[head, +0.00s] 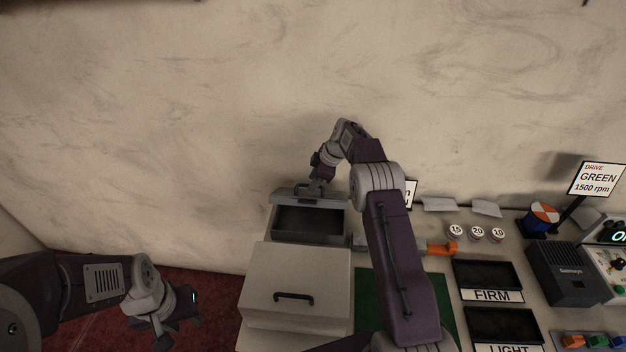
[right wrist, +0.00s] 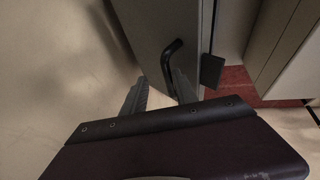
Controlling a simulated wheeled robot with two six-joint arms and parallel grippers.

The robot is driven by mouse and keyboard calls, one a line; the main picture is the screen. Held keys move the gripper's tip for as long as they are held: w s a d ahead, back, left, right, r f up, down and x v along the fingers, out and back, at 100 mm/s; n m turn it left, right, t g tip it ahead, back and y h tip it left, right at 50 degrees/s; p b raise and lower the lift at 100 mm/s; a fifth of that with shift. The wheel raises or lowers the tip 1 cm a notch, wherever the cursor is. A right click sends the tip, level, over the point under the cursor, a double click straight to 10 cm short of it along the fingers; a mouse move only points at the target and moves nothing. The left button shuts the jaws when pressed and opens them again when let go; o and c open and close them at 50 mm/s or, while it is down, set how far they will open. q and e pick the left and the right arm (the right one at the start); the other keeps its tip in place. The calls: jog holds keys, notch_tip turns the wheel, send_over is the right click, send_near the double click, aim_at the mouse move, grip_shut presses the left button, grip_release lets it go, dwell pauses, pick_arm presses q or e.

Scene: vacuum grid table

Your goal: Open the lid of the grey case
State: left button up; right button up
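The grey case (head: 309,239) stands at the back of the table, against the wall. Its lid (head: 290,198) is raised at the rear edge, and the dark inside of the case shows below it. My right gripper (head: 316,187) is at the raised lid's top, by its handle. In the right wrist view the black lid handle (right wrist: 170,56) is just beyond the fingertips of my right gripper (right wrist: 158,90), which are apart; I see no clear grip on it. My left gripper (head: 174,333) is open and empty, low at the left, away from the case.
A cream box (head: 296,266) with a black handle stands in front of the case. My right arm reaches over a green mat (head: 368,300). To the right are an orange-ended tool (head: 440,249), black trays (head: 488,273), weights and a dark device (head: 562,272).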

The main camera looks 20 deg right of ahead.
jog(key=shift+w, duration=0.2)
jog(key=shift+s+r, duration=0.15)
jog(key=shift+r, duration=0.05)
jog(key=b+v, duration=0.1)
jog(key=v, duration=0.6)
jog(key=shift+s+d+r+b, duration=0.1)
jog(key=shift+d+r+b, duration=0.05)
jog(key=shift+r+b, duration=0.25)
jog(key=shift+s+d+r, duration=0.1)
jog(key=shift+s+r, duration=0.05)
jog(key=shift+r, duration=0.25)
